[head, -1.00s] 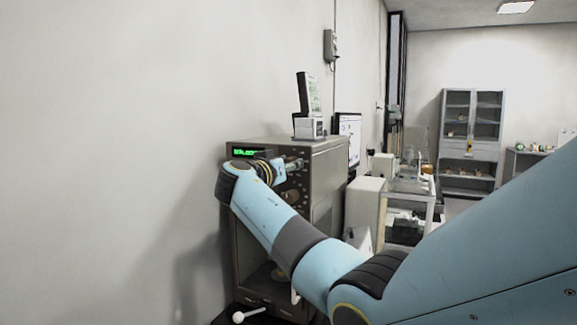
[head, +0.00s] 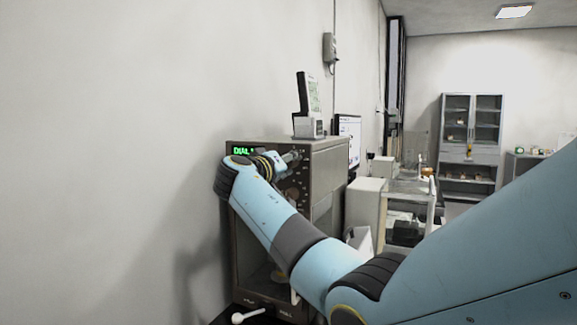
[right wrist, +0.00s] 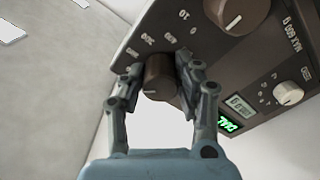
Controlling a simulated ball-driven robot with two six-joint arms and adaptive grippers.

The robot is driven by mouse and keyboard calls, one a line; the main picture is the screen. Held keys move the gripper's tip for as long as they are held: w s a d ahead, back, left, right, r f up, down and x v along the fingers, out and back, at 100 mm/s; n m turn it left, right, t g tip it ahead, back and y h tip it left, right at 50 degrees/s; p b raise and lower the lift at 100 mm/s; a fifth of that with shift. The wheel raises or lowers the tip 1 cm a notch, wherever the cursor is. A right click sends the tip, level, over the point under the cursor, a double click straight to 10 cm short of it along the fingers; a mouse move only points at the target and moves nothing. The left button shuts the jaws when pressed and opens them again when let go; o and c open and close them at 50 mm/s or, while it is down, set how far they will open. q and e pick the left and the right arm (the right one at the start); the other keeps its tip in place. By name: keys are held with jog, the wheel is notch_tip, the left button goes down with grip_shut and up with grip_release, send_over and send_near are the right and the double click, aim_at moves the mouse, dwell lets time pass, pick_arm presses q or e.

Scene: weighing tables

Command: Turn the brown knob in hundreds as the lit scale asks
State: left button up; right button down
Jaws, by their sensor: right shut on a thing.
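The scale (head: 330,180) is a tall grey-brown cabinet against the wall, with a lit green display (head: 243,150) at its top left that seems to read "DIAL", the rest hidden by my arm. The display also shows, tilted, in the right wrist view (right wrist: 228,123). My right gripper (head: 290,158) is at the panel's upper part. In the right wrist view my right gripper (right wrist: 162,74) has a finger on each side of a brown knob (right wrist: 158,80) and is shut on it. Numbers in hundreds are printed around this knob. My left gripper is not in view.
A second brown knob (right wrist: 236,12) and a pale knob (right wrist: 288,93) sit on the same panel. A small device (head: 309,126) stands on top of the cabinet. A white-ended lever (head: 240,317) is low at the front. A bench with equipment is to the right.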

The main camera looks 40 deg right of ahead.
jog(key=shift+n, duration=0.9)
jog(key=c, duration=0.9)
grip_release()
jog(key=shift+c, duration=0.2)
jog(key=shift+a, duration=0.1)
jog(key=v, duration=1.2)
jog(key=shift+f, duration=0.1)
